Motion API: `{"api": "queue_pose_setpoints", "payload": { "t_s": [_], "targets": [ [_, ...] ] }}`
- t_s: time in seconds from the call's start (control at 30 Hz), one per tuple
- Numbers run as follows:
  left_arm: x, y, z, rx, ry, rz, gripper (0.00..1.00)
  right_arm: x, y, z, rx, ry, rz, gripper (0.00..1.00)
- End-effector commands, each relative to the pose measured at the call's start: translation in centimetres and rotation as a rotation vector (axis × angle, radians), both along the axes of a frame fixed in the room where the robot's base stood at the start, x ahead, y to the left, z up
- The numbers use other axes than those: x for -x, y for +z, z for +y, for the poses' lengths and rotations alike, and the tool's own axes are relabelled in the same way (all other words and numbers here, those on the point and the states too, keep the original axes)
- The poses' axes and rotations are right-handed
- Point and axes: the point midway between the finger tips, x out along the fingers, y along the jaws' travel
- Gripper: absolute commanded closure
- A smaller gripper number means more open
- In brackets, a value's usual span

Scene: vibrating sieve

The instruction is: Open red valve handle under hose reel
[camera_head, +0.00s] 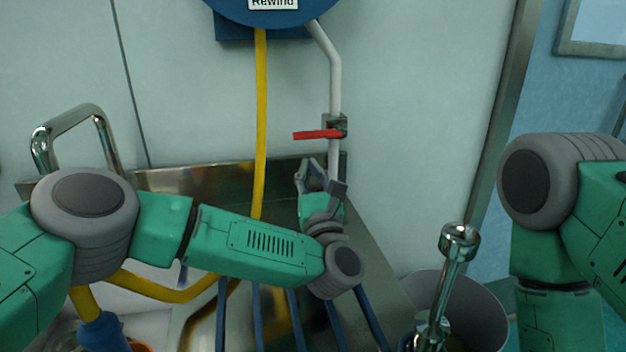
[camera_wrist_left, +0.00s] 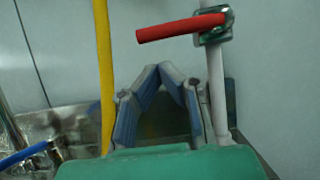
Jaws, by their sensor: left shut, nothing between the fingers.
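The red valve handle (camera_head: 317,134) sticks out to the left, roughly level, from a metal valve on the grey pipe (camera_head: 334,80) under the blue hose reel (camera_head: 270,10). It also shows at the top of the left wrist view (camera_wrist_left: 182,27), with the valve body (camera_wrist_left: 214,28) at its right end. My left gripper (camera_head: 311,163) is just below the handle, beside the pipe, apart from the handle. In the left wrist view its fingertips (camera_wrist_left: 163,68) come close together with nothing between them. My right arm shows at the right edge, but its gripper is out of view.
A yellow hose (camera_head: 261,120) hangs left of the handle. A steel basin backsplash (camera_head: 200,180) runs behind my left arm. A chrome rail (camera_head: 70,120) stands at left, and a chrome fitting (camera_head: 457,243) rises beside a grey bin (camera_head: 482,300) at right.

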Motion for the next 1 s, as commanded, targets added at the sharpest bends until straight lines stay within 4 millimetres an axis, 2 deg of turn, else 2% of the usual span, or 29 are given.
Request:
{"api": "queue_pose_setpoints", "payload": {
  "t_s": [0.1,0.3,1.0],
  "targets": [
    [-1.9,1.0,0.4,-0.001,0.002,-0.003,1.00,0.0,0.2,0.0,0.000,0.000,0.000,0.60],
    [-3.7,1.8,0.7,-0.001,0.000,-0.001,1.00,0.0,0.2,0.0,0.000,0.000,0.000,0.60],
    [-4.1,2.4,1.0,-0.045,-0.001,0.008,1.00,0.0,0.4,0.0,0.000,0.000,0.000,0.60]
  ]
}}
